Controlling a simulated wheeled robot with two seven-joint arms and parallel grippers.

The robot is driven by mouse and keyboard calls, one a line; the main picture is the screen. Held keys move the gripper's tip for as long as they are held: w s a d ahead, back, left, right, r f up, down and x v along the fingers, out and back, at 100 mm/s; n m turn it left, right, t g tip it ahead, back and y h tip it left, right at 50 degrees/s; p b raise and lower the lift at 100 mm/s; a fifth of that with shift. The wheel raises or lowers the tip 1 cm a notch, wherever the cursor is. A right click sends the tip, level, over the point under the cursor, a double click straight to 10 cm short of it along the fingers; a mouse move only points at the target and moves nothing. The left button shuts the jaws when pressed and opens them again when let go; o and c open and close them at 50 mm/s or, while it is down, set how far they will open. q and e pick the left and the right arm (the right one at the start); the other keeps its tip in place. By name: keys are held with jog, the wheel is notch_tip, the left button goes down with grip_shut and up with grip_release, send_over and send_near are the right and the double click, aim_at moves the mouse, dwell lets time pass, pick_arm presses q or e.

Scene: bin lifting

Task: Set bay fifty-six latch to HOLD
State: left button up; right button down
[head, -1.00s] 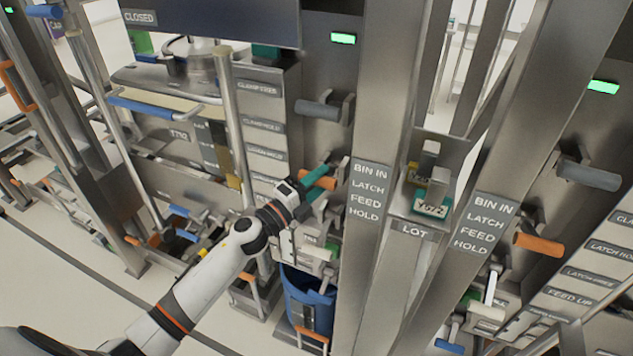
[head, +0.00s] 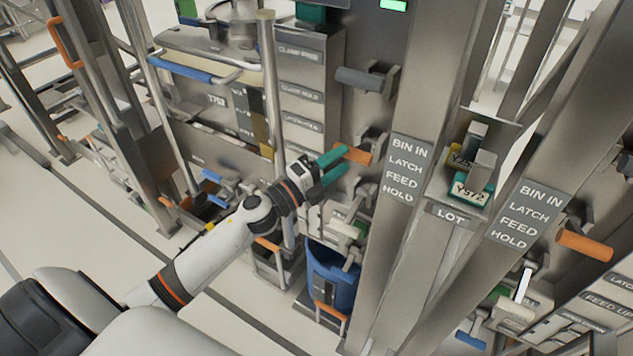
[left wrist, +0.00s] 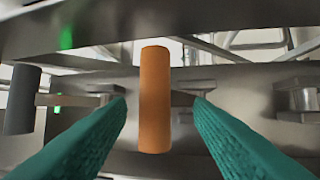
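An orange lever handle (head: 355,154) sticks out from the grey bay panel, left of a post plate reading BIN IN, LATCH, FEED, HOLD (head: 403,170). My left gripper (head: 340,164) is at this handle with its teal fingers apart. In the left wrist view the orange handle (left wrist: 155,115) stands upright in the picture between the two open fingers, with a gap showing on each side. Whether the fingertips reach past it is hard to tell. No number fifty-six is readable. My right gripper is out of view.
A grey handle (head: 363,79) sits above the orange one; it seems to be the dark handle (left wrist: 22,100) in the wrist view. A blue bin (head: 332,280) stands below. A second labelled post (head: 527,215) with another orange handle (head: 585,245) is at right.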

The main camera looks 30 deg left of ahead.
pick_arm(q)
jog(key=b+v, duration=0.2)
jog(key=v, duration=0.5)
jog(key=shift+f, duration=0.3)
dwell(0.3)
